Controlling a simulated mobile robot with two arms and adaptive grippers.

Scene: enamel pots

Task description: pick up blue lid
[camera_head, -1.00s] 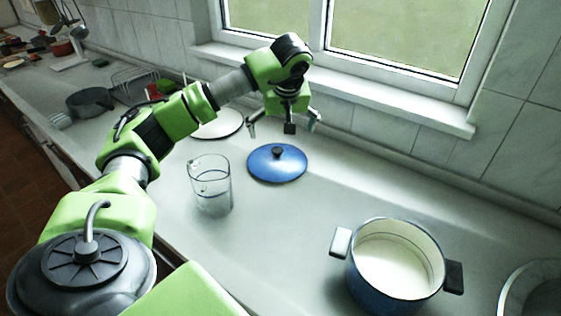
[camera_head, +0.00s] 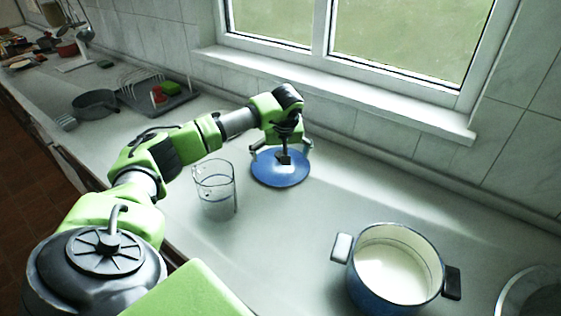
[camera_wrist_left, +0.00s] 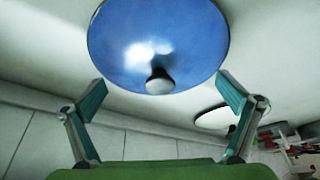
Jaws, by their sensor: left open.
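The blue lid (camera_head: 280,173) lies flat on the counter, between the glass jug and the window wall. In the left wrist view the lid (camera_wrist_left: 150,40) fills the upper middle, with its dark knob (camera_wrist_left: 160,82) near its lower edge. My left gripper (camera_head: 282,152) is open and low over the lid, hiding the knob in the head view. In the left wrist view its two fingers (camera_wrist_left: 165,105) are spread on either side below the knob, with nothing between them. A blue pot (camera_head: 393,272) with white contents stands open at the lower right. My right gripper is not in view.
A glass jug (camera_head: 216,190) stands on the counter just left of the lid, near my left arm. A grey pan (camera_head: 95,104) and a dish rack (camera_head: 158,95) are farther back left. The counter between lid and pot is clear.

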